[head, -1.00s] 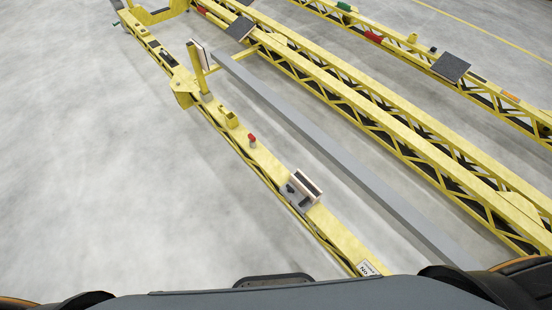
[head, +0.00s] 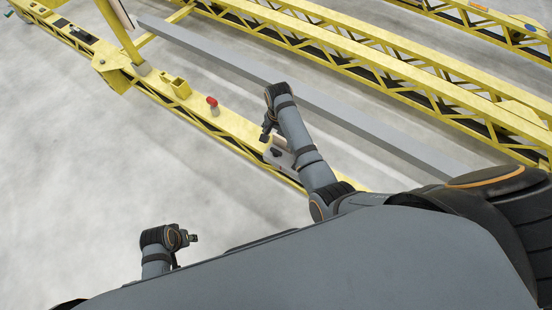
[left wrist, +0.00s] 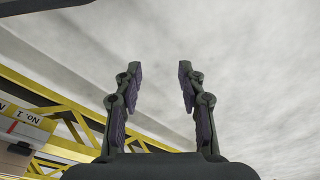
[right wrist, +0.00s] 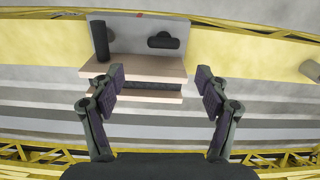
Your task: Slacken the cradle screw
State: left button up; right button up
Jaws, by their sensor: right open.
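The cradle on the yellow rail has a grey plate (head: 280,158), mostly hidden by my right arm in the head view. In the right wrist view the plate (right wrist: 140,30) carries a black upright cylinder (right wrist: 101,42) and a black knob (right wrist: 163,41). I cannot tell which is the screw. Wood-coloured jaws (right wrist: 140,66) lie nearer the gripper. My right gripper (head: 267,132) is above the cradle; its fingers (right wrist: 162,78) are apart and empty, with the jaws beyond them. My left gripper (head: 192,238) is over bare floor, its fingers (left wrist: 155,80) apart and empty.
The yellow rail (head: 235,122) carries a red-topped peg (head: 212,103) and a yellow socket (head: 180,88). A long grey beam (head: 330,108) runs beside it, with yellow trusses (head: 400,75) beyond. The floor left of the rail is clear.

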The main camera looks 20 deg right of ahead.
jog(key=r, duration=0.1)
jog(key=b, duration=0.2)
send_over(276, 151)
notch_tip(276, 151, down, 6)
jog(key=shift+r, duration=0.25)
notch_tip(276, 151, down, 4)
jog(key=shift+f+b, duration=0.1)
jog(key=shift+b, duration=0.95)
pick_arm(q)
jog(key=shift+t+h, duration=0.4)
jog(key=shift+t, duration=0.2)
jog(key=d+r, duration=0.2)
jog(key=r, duration=0.3)
jog(key=shift+w+d+r, duration=0.1)
jog(key=shift+d, duration=0.3)
pick_arm(e)
jog(key=shift+f, duration=0.35)
jog(key=shift+c, duration=0.3)
